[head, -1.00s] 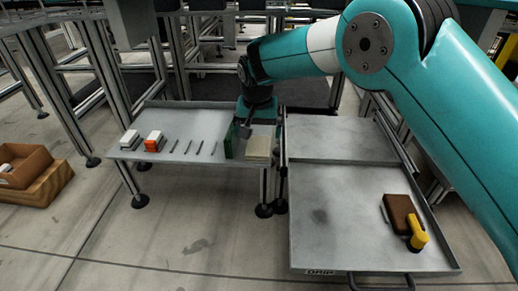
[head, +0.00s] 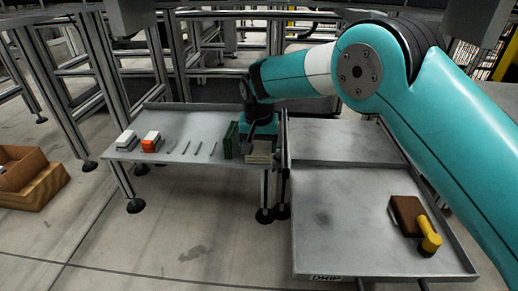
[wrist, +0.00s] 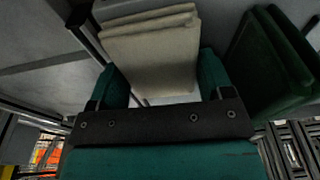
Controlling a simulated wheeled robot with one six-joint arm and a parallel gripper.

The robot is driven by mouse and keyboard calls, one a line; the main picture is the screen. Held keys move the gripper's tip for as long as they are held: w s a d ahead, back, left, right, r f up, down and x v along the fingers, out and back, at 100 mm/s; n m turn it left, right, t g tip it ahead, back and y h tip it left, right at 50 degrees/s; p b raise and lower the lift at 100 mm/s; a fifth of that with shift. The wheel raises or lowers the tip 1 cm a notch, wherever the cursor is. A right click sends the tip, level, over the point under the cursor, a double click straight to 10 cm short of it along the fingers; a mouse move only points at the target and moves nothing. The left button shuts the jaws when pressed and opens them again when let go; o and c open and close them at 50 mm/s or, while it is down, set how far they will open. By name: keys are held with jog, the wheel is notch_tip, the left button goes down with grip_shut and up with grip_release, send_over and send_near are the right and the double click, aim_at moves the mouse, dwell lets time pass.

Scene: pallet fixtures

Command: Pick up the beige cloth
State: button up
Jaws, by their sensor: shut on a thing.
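The beige cloth (head: 259,149), a folded stack, is at the right end of the grey side table. In the wrist view the cloth (wrist: 150,48) lies between the two teal fingers of my gripper (wrist: 160,78), which is shut on it. In the head view my gripper (head: 262,136) is at the cloth and hides its far part. I cannot tell whether the cloth is clear of the table. A dark green folded cloth (head: 231,140) stands close to the left; it also shows in the wrist view (wrist: 268,65), apart from the fingers.
The grey table (head: 190,174) also bears several thin tools, an orange-and-white block (head: 151,143) and a white block (head: 126,139). To the right, a metal cart tray (head: 345,235) holds a brown block (head: 405,215) with a yellow part (head: 430,236). A wooden box (head: 28,180) is at far left.

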aim_at(259, 145)
jog(key=shift+r, duration=0.1)
jog(key=shift+r+p, duration=0.45)
jog(key=shift+p, duration=0.15)
notch_tip(259, 145, up, 3)
jog(key=p, duration=0.3)
jog(key=shift+r, duration=0.1)
jog(key=s+p, duration=0.8)
jog(key=s, duration=1)
jog(key=shift+a+f, duration=0.35)
jog(key=shift+f, duration=0.05)
jog(key=shift+o, duration=1)
jog(key=shift+r+p, duration=0.1)
jog(key=shift+p, duration=0.25)
jog(key=shift+c, duration=0.2)
